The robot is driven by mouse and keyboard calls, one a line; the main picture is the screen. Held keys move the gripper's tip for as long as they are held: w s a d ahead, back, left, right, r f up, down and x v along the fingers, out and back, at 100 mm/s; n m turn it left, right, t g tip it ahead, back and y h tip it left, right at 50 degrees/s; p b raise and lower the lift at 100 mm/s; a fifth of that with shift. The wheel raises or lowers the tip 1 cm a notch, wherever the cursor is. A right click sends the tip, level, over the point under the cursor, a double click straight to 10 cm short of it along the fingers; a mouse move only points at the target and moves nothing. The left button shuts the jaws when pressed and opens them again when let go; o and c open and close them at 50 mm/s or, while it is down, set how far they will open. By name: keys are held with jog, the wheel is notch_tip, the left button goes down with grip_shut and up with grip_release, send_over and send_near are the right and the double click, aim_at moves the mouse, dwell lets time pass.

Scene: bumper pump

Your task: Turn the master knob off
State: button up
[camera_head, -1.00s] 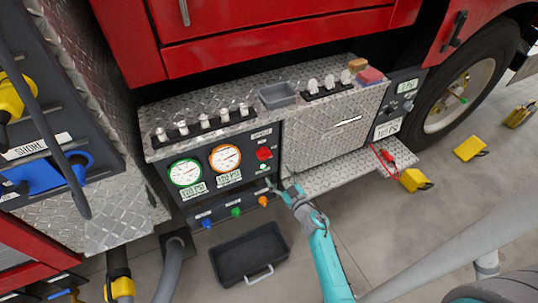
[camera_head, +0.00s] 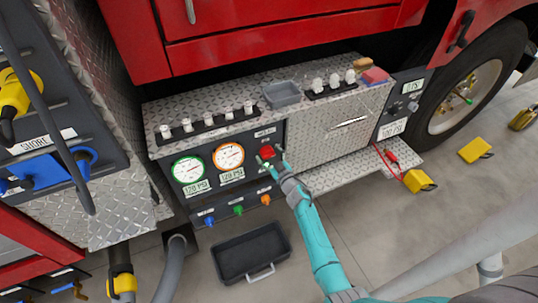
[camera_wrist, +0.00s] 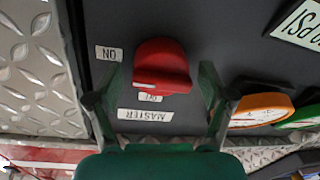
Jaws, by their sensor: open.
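The red master knob (camera_head: 267,152) sits on the dark gauge panel, right of the two round gauges. In the wrist view the knob (camera_wrist: 162,62) shows large, with an upside-down MASTER label (camera_wrist: 146,115) below it, an ON label (camera_wrist: 109,54) to its left and a small, partly covered label just under it. My gripper (camera_wrist: 159,80) is open, with one finger to each side of the knob and visible gaps between. In the head view my gripper (camera_head: 269,157) is at the knob and partly covers the panel around it. I cannot tell the knob's exact setting.
A white gauge with a green rim (camera_head: 188,170) and one with an orange rim (camera_head: 228,157) are left of the knob. Blue, green and orange pulls line the panel's lower edge. A black tray (camera_head: 248,252) lies on the floor below. A diamond-plate step (camera_head: 335,172) is to the right.

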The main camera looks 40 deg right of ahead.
jog(key=shift+c, duration=0.3)
jog(key=c, duration=1)
jog(key=shift+c, duration=0.2)
